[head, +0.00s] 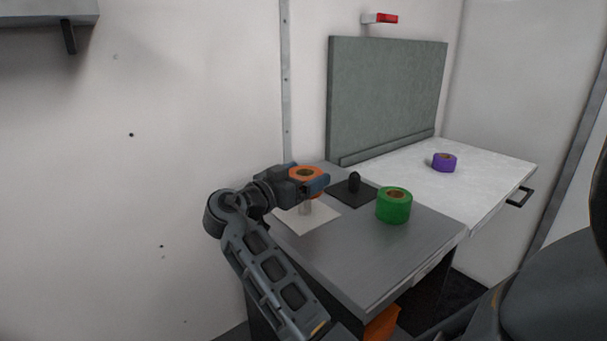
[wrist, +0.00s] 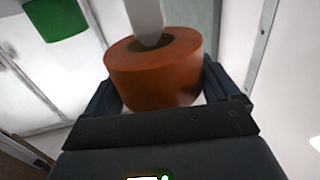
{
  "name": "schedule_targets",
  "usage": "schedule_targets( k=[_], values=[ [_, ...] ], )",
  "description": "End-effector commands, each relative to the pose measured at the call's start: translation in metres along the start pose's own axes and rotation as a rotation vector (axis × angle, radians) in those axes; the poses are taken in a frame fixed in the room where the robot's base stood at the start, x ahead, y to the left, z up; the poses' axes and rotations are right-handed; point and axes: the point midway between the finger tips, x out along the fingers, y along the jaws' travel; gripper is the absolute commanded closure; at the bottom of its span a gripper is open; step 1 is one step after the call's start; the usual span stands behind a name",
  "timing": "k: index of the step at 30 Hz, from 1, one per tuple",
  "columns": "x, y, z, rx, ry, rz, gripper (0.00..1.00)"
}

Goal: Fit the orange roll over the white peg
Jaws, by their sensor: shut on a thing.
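The orange roll (head: 305,170) is held in my gripper (head: 308,180) above the white mat (head: 322,220). In the wrist view the orange roll (wrist: 152,80) sits between both fingers, with its hole facing the top of the picture. The white peg (head: 305,208) stands upright on the mat, and its lower part shows below the roll and gripper. In the wrist view the white peg (wrist: 146,18) comes down from the top edge, and its end overlaps the roll's hole. I cannot tell surely how far the end is inside the hole.
A black peg (head: 354,178) stands on a dark mat (head: 342,196) just right of my gripper. A green roll (head: 394,208) stands on the grey top beside it. A purple roll (head: 444,163) lies on the white bench (head: 490,172). The grey top's front is clear.

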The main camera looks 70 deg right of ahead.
Motion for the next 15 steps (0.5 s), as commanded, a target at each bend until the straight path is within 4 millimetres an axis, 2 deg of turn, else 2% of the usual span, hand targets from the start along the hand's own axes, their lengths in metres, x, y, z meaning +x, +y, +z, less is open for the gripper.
schedule_targets(
  k=[9,15],
  values=[
    [0.000,0.000,0.034,-0.001,0.000,0.000,0.44],
    [0.000,0.000,0.044,-0.001,0.000,0.001,0.44]
  ],
)
